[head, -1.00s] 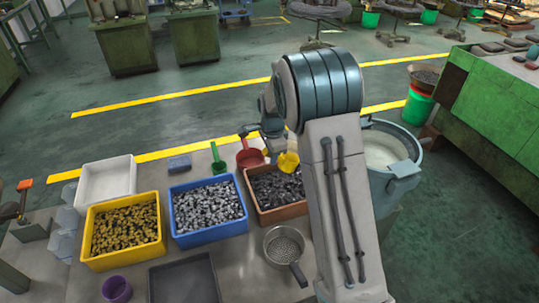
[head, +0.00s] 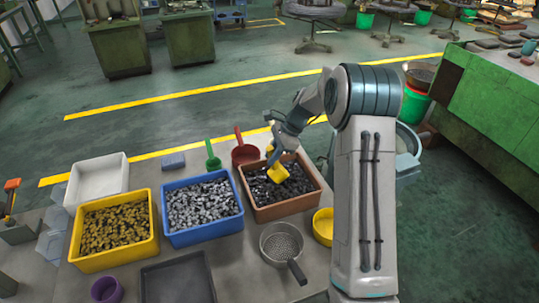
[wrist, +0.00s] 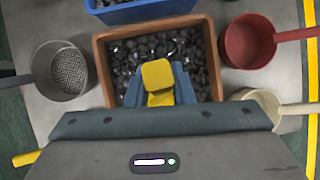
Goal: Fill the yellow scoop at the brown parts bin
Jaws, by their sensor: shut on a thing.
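The brown parts bin (head: 300,205) stands at the right end of the row of bins and holds dark parts (head: 282,183). My gripper (head: 276,160) is shut on the yellow scoop (head: 279,174) and holds it over the bin's dark parts. In the wrist view the yellow scoop (wrist: 158,76) sits between the blue fingers, above the brown bin (wrist: 102,62). The inside of the scoop is hidden, so I cannot tell whether it holds parts or touches them.
A blue bin (head: 204,239) of silvery parts and a yellow bin (head: 115,258) stand to the left.

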